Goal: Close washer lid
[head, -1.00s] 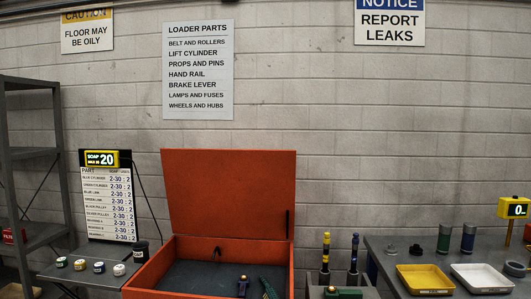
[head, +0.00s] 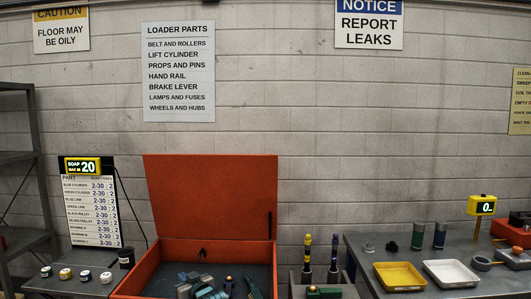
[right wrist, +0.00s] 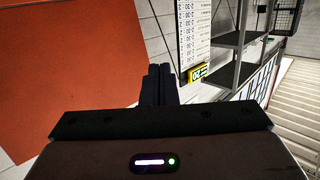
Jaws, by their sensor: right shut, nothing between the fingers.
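The washer is an orange box with a dark floor; its tub rim (head: 152,262) shows in the head view. Its large orange lid (head: 210,195) stands open, tilted slightly back towards the wall. In the right wrist view the orange lid (right wrist: 65,65) fills the left side. My left gripper is out of view.
A green part (head: 253,289) lies in the tub. A soap board (head: 90,205) and small jars stand left of the washer. Right of it are dark-and-yellow cylinders (head: 307,260) and a table with a yellow tray (head: 400,276) and a white tray (head: 451,273).

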